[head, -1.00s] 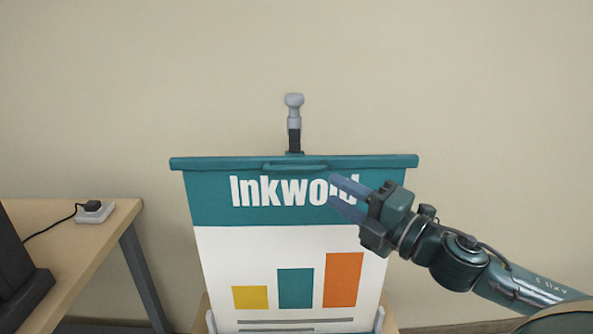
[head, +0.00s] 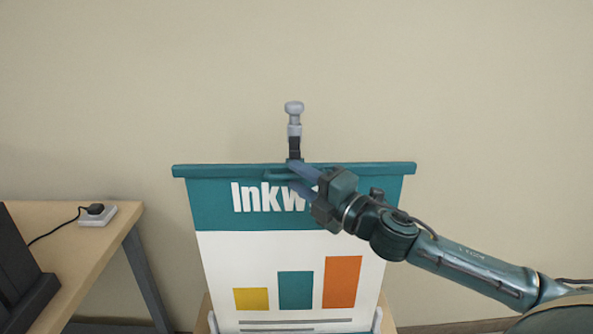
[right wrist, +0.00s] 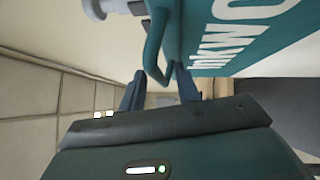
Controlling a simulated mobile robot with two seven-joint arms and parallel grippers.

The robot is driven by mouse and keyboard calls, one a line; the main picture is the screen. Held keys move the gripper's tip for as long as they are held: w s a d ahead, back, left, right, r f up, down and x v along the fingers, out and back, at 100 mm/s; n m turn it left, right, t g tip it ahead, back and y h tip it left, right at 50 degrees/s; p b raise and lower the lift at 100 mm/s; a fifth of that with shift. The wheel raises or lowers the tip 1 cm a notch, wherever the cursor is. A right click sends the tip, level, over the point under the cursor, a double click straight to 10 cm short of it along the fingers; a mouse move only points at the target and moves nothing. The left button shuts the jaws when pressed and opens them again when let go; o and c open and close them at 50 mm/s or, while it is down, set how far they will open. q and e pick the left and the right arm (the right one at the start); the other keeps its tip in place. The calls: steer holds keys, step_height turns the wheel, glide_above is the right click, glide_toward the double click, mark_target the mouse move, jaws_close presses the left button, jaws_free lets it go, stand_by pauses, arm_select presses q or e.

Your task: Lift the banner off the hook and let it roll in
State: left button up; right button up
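The banner (head: 222,262) hangs spread out, with a teal header, bar chart and teal top rail (head: 385,169). The rail is at the hook (head: 294,130), a grey post with a round knob and black lower part; the contact is partly hidden. A teal handle (head: 274,176) sits on the rail's front. My right gripper (head: 292,175) reaches it from the right, fingers apart. In the right wrist view the handle loop (right wrist: 153,50) dips between the open fingertips (right wrist: 160,84), not visibly clamped. My left gripper is not in view.
A wooden table (head: 95,250) stands at the left with a dark device (head: 22,270) and a white socket block (head: 97,216) with a black plug and cable. A plain beige wall is behind the banner. The space right of the banner, above my arm, is clear.

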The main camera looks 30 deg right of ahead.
steer(key=shift+w+a+r, duration=0.1)
steer(key=shift+w+a, duration=0.15)
steer(key=shift+w, duration=0.4)
jaws_close()
